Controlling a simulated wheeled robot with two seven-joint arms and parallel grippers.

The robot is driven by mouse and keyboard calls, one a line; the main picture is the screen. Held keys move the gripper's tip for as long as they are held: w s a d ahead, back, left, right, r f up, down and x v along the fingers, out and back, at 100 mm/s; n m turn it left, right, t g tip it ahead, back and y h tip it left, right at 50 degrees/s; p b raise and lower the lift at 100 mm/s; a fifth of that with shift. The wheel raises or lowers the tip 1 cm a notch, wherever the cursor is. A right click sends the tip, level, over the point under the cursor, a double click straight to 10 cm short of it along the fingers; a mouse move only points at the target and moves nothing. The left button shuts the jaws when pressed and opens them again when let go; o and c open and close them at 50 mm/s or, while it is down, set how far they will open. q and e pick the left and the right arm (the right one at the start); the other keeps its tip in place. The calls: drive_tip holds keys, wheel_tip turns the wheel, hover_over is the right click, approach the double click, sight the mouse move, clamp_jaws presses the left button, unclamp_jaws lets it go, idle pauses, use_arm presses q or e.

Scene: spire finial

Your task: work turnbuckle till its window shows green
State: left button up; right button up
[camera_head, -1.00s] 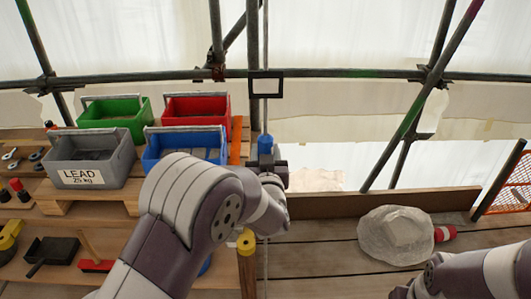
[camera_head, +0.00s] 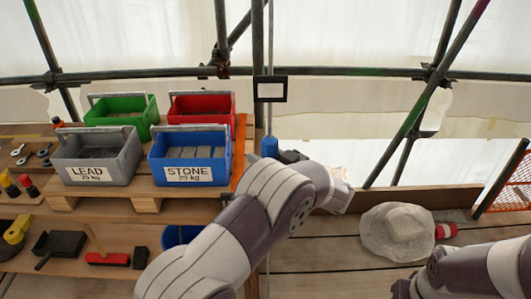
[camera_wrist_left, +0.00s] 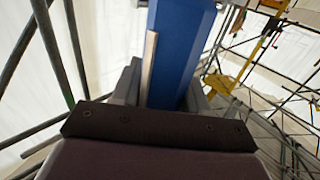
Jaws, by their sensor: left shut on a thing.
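The blue turnbuckle body (camera_head: 269,146) sits upright on a thin vertical rod, below a small black square frame (camera_head: 271,89). My left gripper (camera_head: 284,156) is shut on the blue body from its right side; my forearm hides part of the jaws. In the left wrist view the blue body (camera_wrist_left: 183,50) rises between the fingers, with a pale strip along its left edge. I see no green in its window; the window's face cannot be made out. My right arm is at the lower right, and its gripper's jaws are not clear.
Grey LEAD (camera_head: 97,157), blue STONE (camera_head: 189,157), green (camera_head: 122,113) and red (camera_head: 202,107) crates stand on pallets at left. Tools lie on the shelves below. A pale covered bundle (camera_head: 397,232) lies on the planks at right. Scaffold tubes (camera_head: 340,72) cross behind.

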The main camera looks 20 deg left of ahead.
use_arm(q)
drive_tip(key=shift+s+a+n+g+y, duration=0.15)
drive_tip(key=shift+n+g+y, duration=0.3)
drive_tip(key=shift+n+g, duration=0.8)
drive_tip(key=shift+s+d+n+g+y, duration=0.1)
drive_tip(key=shift+n+g+y, duration=0.5)
drive_tip(key=shift+g, duration=1.15)
use_arm(e)
drive_tip(key=shift+f, duration=0.2)
use_arm(q)
drive_tip(key=shift+n, duration=0.25)
drive_tip(key=o, duration=1)
drive_tip(key=shift+a, duration=0.1)
drive_tip(key=shift+c, duration=0.2)
